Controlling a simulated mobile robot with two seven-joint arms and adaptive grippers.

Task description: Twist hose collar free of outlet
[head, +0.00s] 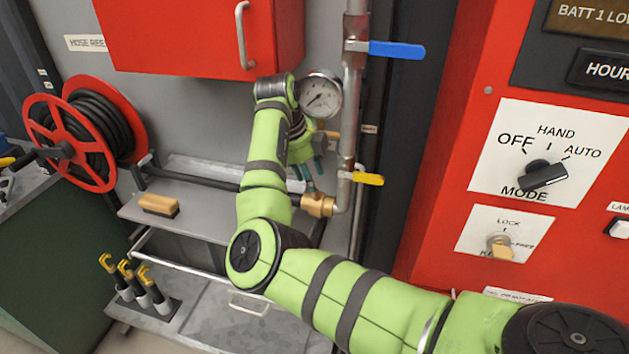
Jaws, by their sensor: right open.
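The brass hose collar (318,205) sits at the lower end of the grey outlet pipe (342,193), where the black hose (190,176) meets it. The hose runs from the reel behind my right arm to the collar. My right gripper (312,179) is open, its dark teal fingers pointing down just above the collar. My arm hides part of the gripper, and I cannot tell whether a fingertip touches the brass. My left gripper is not in view.
A yellow-handled valve (367,179) sticks out beside the collar. A pressure gauge (319,94) and blue-handled valve (396,50) are above. The red hose reel (80,135) is left, the red control panel (450,180) right.

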